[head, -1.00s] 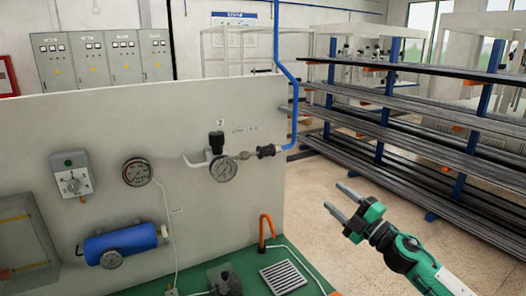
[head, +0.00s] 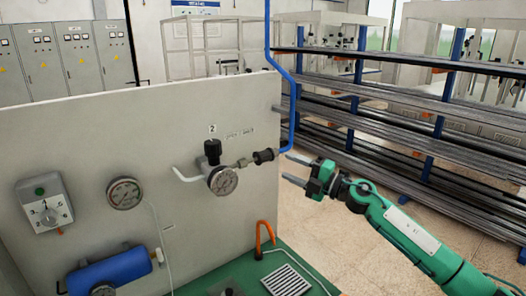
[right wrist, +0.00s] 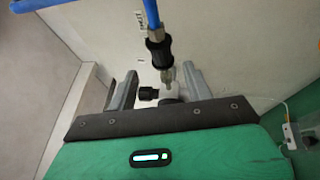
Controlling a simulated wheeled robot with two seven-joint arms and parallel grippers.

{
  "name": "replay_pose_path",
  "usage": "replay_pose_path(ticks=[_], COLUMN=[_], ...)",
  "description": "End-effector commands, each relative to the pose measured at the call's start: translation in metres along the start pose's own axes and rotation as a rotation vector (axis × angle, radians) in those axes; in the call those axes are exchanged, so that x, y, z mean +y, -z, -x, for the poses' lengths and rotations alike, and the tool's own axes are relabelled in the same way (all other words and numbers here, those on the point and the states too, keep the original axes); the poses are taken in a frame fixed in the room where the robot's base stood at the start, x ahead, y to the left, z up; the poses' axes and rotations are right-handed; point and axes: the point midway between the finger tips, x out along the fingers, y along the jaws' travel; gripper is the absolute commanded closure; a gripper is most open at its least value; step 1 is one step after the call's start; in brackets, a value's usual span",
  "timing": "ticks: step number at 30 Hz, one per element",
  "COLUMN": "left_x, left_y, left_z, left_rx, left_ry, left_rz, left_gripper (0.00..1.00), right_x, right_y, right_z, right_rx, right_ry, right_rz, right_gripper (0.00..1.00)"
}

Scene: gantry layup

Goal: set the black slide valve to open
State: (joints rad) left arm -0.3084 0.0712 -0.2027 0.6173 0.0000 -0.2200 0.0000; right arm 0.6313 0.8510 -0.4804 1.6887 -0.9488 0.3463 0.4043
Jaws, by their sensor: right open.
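The black slide valve (head: 265,155) is a ribbed black sleeve on the metal fitting at the panel's right, between the gauge and the blue hose. It also shows in the right wrist view (right wrist: 158,50), above centre, with the hose at its upper end. My right gripper (head: 291,168) is open and empty, its two fingers pointing left towards the valve and apparently just short of it. In the right wrist view the gripper (right wrist: 159,76) has its fingers spread on either side of the fitting line. I cannot tell the valve's setting. My left gripper is out of view.
A pressure gauge (head: 223,180) and a black-knobbed regulator (head: 212,150) sit left of the valve. The blue hose (head: 290,100) rises above it. An orange hook (head: 264,240) stands below. Racks of bars (head: 400,125) stand behind; floor space at right is open.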

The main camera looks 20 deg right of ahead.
Motion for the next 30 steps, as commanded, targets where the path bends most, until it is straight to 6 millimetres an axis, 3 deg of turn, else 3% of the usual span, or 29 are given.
replay_pose_path(ticks=[1, 6, 13, 19, 28, 30], left_x=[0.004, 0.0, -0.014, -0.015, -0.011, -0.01], left_y=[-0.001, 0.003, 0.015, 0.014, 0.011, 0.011], left_z=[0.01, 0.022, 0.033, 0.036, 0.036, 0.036], left_rx=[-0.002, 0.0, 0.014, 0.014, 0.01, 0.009], left_ry=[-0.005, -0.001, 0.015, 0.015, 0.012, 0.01], left_rz=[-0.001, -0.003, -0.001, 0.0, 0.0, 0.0], left_gripper=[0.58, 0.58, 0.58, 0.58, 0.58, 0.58], right_x=[0.006, 0.005, 0.003, 0.001, 0.0, 0.0], right_y=[0.001, 0.001, 0.001, 0.001, 0.001, 0.001], right_z=[-0.013, -0.045, -0.078, -0.09, -0.091, -0.091], right_rx=[0.003, 0.001, 0.002, 0.002, 0.001, 0.001], right_ry=[-0.003, -0.003, -0.002, -0.001, 0.0, 0.0], right_rz=[-0.003, -0.002, -0.003, -0.001, 0.0, 0.0], right_gripper=[0.49, 0.49, 0.49, 0.49, 0.49, 0.62])
